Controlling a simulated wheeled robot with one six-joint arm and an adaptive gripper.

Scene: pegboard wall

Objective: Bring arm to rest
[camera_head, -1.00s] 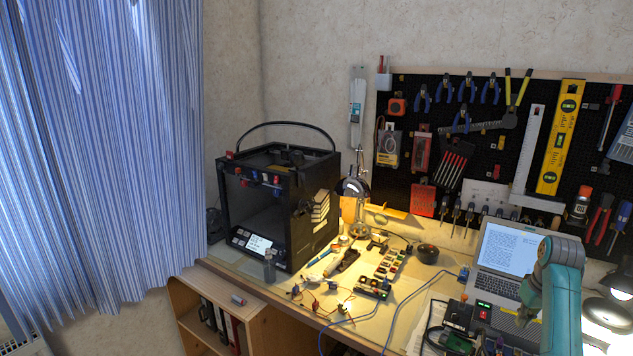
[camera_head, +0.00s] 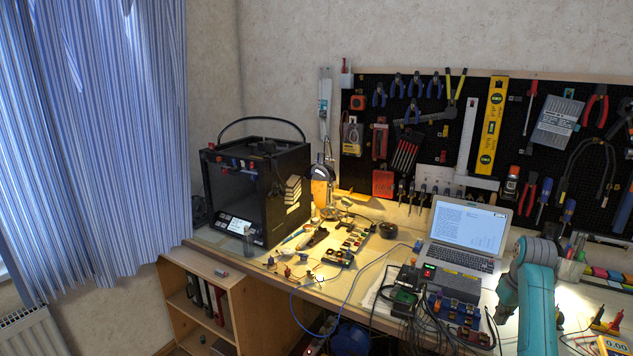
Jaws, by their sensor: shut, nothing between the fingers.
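My teal arm (camera_head: 536,295) rises at the lower right of the head view, in front of the workbench. Its grey-capped bent joint (camera_head: 537,251) is at the height of the laptop keyboard and just right of it.
A laptop (camera_head: 465,235) stands open left of my arm. Wired electronics (camera_head: 450,310) crowd the bench's front. A black 3D printer (camera_head: 258,190) stands at the left end. Tools hang on the pegboard (camera_head: 530,130). The floor shelf (camera_head: 205,295) is below left.

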